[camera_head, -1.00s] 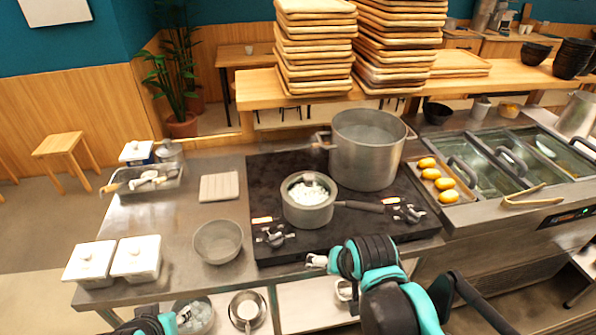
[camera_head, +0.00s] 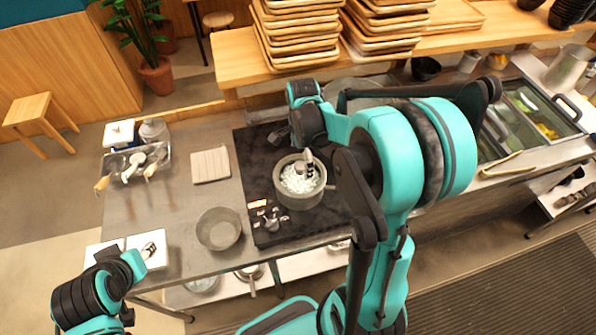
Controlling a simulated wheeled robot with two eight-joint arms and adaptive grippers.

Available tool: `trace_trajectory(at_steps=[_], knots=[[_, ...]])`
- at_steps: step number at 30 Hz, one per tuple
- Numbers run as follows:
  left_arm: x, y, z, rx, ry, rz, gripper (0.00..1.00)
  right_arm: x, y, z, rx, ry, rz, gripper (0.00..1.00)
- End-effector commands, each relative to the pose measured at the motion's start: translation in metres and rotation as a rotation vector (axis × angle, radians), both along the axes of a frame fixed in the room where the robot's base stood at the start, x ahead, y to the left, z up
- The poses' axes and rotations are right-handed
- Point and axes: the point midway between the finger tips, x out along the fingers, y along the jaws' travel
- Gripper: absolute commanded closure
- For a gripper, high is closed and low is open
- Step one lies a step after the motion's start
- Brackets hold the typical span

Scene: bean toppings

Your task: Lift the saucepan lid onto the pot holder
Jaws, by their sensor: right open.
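The saucepan (camera_head: 299,200) stands on the dark stove top, with white contents showing. Its clear lid (camera_head: 289,181) seems to rest on top; its knob is hidden by my gripper. My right gripper (camera_head: 308,167) is open and points down at the middle of the lid; I cannot tell whether it touches the knob. The pot holder (camera_head: 210,165), a flat beige square, lies bare on the steel counter left of the stove. My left gripper (camera_head: 149,249) is over the white lidded containers at the front left, and its opening is unclear.
An empty metal bowl (camera_head: 218,229) stands in front of the pot holder. A tray of utensils (camera_head: 137,163) is at the back left. The large pot (camera_head: 356,85) behind the saucepan is mostly hidden by my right arm. Stacked wooden trays (camera_head: 296,35) stand on the back shelf.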

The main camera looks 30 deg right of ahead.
Motion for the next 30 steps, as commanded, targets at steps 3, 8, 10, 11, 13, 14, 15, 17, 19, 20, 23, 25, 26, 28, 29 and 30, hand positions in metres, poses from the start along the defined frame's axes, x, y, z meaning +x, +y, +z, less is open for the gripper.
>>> trace_trajectory(at_steps=[3,8,10,11,13,14,15,17,19,20,23,25,26,28,29,30], knots=[[0.0,0.0,-0.004,0.0,0.0,0.0,0.6,0.003,0.003,-0.02,0.0,-0.001,0.003,0.0],[0.0,0.0,-0.008,0.0,0.0,0.0,0.6,0.004,0.004,-0.041,0.0,-0.001,0.002,0.0],[0.0,0.0,-0.008,0.0,0.0,0.0,0.6,0.004,0.004,-0.044,0.0,-0.001,0.002,0.0],[0.0,0.0,-0.008,0.0,0.0,0.0,0.6,0.004,0.004,-0.045,0.0,-0.001,0.002,0.0],[0.0,0.0,-0.008,0.0,0.0,0.0,0.6,0.004,0.004,-0.045,0.0,-0.001,0.002,0.0],[0.0,0.0,-0.008,0.0,0.0,0.0,0.6,0.004,0.004,-0.045,0.0,-0.001,0.002,0.0],[0.0,0.0,-0.008,0.0,0.0,0.0,0.6,0.004,0.004,-0.045,0.0,-0.001,0.002,0.0],[0.0,0.0,-0.008,0.0,0.0,0.0,0.6,0.004,0.004,-0.045,0.0,-0.001,0.003,0.0],[0.0,0.0,-0.008,0.0,0.0,0.0,0.6,0.004,0.004,-0.045,0.0,-0.001,0.003,0.18],[0.0,0.0,-0.008,0.0,0.0,0.0,0.6,0.004,0.004,-0.045,0.0,-0.001,0.003,0.26],[0.0,0.0,-0.008,0.0,0.0,0.0,0.6,0.004,0.004,-0.045,0.0,-0.001,0.003,0.53],[0.0,0.0,-0.008,0.0,0.0,0.0,0.6,0.004,0.004,-0.045,0.0,-0.001,0.003,0.71],[0.0,0.0,-0.008,0.0,0.0,0.0,0.6,0.004,0.004,-0.045,0.0,-0.002,0.003,0.79],[0.0,0.0,-0.008,0.0,0.0,0.0,0.6,0.004,0.004,-0.045,0.0,-0.001,0.003,0.96],[0.0,0.0,-0.008,0.0,0.0,0.0,0.6,0.003,0.004,-0.045,0.0,-0.001,0.003,0.99],[0.0,0.0,-0.008,0.0,0.0,0.0,0.6,0.003,0.004,-0.045,0.0,-0.001,0.003,1.0]])
